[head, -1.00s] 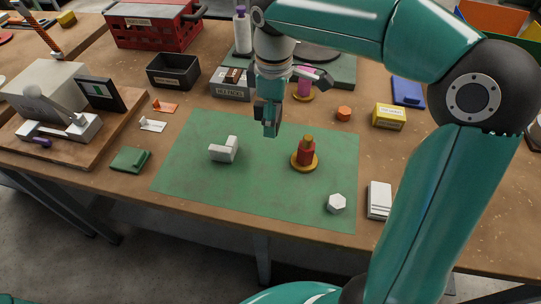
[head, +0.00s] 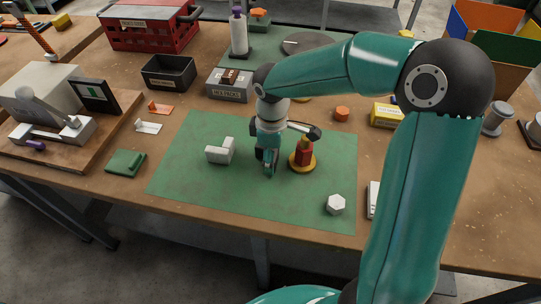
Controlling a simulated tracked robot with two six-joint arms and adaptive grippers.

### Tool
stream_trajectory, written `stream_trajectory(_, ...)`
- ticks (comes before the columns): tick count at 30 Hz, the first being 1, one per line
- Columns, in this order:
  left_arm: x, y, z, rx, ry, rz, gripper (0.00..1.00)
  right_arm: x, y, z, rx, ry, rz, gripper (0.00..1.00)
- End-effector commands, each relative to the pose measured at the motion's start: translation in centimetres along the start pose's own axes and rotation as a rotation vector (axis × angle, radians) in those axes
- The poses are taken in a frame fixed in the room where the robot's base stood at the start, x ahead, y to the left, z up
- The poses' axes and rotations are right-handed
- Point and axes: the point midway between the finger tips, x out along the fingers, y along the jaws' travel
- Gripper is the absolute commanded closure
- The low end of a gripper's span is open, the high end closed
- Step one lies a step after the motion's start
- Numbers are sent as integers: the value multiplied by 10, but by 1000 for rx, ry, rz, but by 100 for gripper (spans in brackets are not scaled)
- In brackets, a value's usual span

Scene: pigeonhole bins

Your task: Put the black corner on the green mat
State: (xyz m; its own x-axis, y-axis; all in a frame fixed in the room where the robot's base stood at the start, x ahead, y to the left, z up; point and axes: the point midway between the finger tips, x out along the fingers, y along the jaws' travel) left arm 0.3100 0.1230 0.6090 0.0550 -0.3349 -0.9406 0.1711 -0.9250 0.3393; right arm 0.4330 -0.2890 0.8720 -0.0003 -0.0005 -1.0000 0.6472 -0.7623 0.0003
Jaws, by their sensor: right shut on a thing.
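The green mat (head: 190,185) lies flat in the middle of the wooden table. My right gripper (head: 267,167) is low over the mat, between a light grey corner piece (head: 221,151) and a red and yellow stack. It points down and is shut on a small dark piece, which I take for the black corner. The fingers hide most of that piece, and I cannot tell whether it touches the mat. My left gripper is out of view.
The red and yellow stack (head: 303,155) stands on the mat close right of my right gripper. A white hex nut (head: 336,204) lies near the mat's front right corner. A black bin (head: 171,72) and a grey labelled box (head: 229,86) stand behind. The mat's front left is clear.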

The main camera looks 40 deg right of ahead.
Motion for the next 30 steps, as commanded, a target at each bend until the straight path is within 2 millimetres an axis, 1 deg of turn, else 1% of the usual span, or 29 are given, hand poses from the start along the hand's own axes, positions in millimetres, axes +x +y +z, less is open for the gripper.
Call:
stream_trajectory(4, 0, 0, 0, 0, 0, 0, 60, 0, 0, 0, 1, 0, 0, 54)
stream_trajectory(7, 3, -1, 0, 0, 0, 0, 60, 3, 0, 0, 1, 0, 0, 54)
stream_trajectory(8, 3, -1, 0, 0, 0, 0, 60, 3, 0, 0, 1, 0, 0, 37)
stream_trajectory(12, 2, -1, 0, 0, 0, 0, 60, 2, 0, 0, 1, 0, 0, 14)
stream_trajectory(23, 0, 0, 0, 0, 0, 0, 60, 0, 0, 0, 1, 1, 0, 13)
stream_trajectory(26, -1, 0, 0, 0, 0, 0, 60, -6, 1, -1, 1, 3, 2, 13)
stream_trajectory(29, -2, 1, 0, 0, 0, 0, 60, -19, 1, -1, 1, 3, 3, 13)
stream_trajectory(30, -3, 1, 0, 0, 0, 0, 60, -26, 1, -1, 1, 4, 4, 13)
